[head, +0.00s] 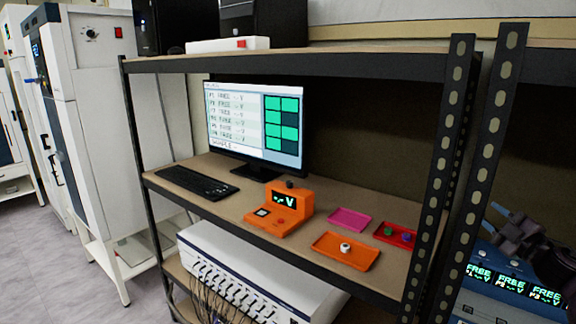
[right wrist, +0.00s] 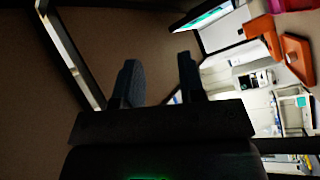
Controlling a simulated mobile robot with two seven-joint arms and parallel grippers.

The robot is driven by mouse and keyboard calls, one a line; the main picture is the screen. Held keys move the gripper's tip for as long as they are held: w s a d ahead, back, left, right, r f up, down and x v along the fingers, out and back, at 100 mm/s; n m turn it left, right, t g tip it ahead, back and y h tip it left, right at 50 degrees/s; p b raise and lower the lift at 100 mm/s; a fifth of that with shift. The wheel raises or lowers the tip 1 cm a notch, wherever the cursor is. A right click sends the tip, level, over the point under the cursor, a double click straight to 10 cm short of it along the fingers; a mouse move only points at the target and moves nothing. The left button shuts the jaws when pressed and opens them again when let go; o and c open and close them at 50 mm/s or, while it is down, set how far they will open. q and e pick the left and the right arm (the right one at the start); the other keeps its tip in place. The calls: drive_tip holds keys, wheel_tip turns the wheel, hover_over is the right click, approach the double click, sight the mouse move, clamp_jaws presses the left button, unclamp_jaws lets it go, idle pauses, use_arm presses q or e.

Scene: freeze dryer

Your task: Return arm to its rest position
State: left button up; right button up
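My right gripper (head: 499,220) is at the right edge of the head view, beyond the shelf's front post and above a blue device. In the right wrist view its two dark fingers (right wrist: 160,80) stand apart with nothing between them, so it is open and empty. It is clear of the shelf's trays. The rest of my right arm is mostly out of frame or dark. My left gripper is not in view.
A metal shelf (head: 300,65) holds a monitor (head: 255,125), a keyboard (head: 190,182), an orange device (head: 280,208), an orange tray (head: 340,259), a pink tray (head: 349,220) and a red tray (head: 381,237). The blue device (head: 500,300) with lit displays sits below my right gripper.

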drive_tip(key=d+f+m+g+h, duration=0.4)
drive_tip(key=d+f+m+h, duration=0.1)
drive_tip(key=d+m+h, duration=0.4)
drive_tip(key=s+a+f+g+y, duration=0.1)
drive_tip(key=s+a+f, duration=0.35)
drive_tip(key=f, duration=0.25)
drive_tip(key=s+a+f+y, duration=0.1)
drive_tip(key=s+a+f, duration=0.2)
drive_tip(key=a+f, duration=0.4)
drive_tip(key=s+a+f+m+g, duration=0.1)
drive_tip(key=s+a+f, duration=0.4)
drive_tip(key=s+a, duration=0.2)
drive_tip(key=s+a+f+m+g+y, duration=0.1)
drive_tip(key=s+a+f+m, duration=0.1)
drive_tip(key=s+a+f, duration=0.3)
drive_tip(key=s+a+f+m+y, duration=0.1)
drive_tip(key=s+a+f, duration=0.3)
drive_tip(key=s+a, duration=0.5)
drive_tip(key=s+m, duration=0.1)
drive_tip(key=s, duration=0.2)
drive_tip(key=shift+s+a+f+g, duration=0.15)
drive_tip(key=shift+a+f+g, duration=0.25)
